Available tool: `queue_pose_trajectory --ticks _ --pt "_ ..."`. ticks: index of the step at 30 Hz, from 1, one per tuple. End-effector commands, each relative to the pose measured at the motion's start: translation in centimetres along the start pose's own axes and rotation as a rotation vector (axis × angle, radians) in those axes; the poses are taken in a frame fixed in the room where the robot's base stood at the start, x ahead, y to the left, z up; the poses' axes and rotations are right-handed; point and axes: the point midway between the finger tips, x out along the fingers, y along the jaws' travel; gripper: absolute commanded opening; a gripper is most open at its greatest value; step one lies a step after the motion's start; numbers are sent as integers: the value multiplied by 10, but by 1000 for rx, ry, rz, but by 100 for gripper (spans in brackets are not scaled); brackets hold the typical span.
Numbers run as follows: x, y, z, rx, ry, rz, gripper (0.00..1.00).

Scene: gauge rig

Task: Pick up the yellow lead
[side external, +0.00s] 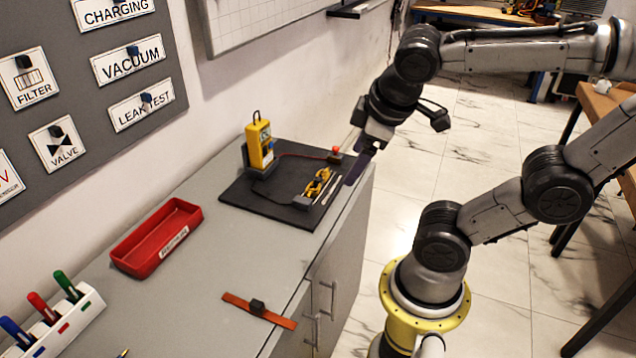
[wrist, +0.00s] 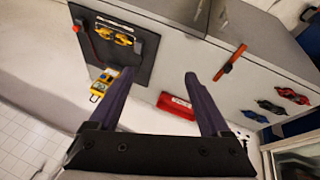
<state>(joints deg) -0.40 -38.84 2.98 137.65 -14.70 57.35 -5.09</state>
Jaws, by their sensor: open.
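A yellow-and-black piece, likely the yellow lead (side external: 318,183), lies on the black mat (side external: 250,197) near its right edge. It also shows in the wrist view (wrist: 123,38), at the upper left; its fine shape is too small to tell.
A red-topped piece (side external: 335,153) sits at the mat's far corner. A red tray (side external: 158,238), an orange strap (side external: 258,311) with a dark block and a white marker holder (side external: 65,320) lie farther left. The grey bench between them is clear. A wall panel (side external: 90,85) stands behind.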

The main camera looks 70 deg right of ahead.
Motion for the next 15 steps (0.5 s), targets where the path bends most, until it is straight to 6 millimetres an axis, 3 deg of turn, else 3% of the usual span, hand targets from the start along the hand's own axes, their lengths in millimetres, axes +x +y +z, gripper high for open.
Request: queue_pose_trajectory --ticks 9,15 --pt "50 59 -36 -458 -400 224 81" --pt "101 77 -73 -787 -641 335 81"
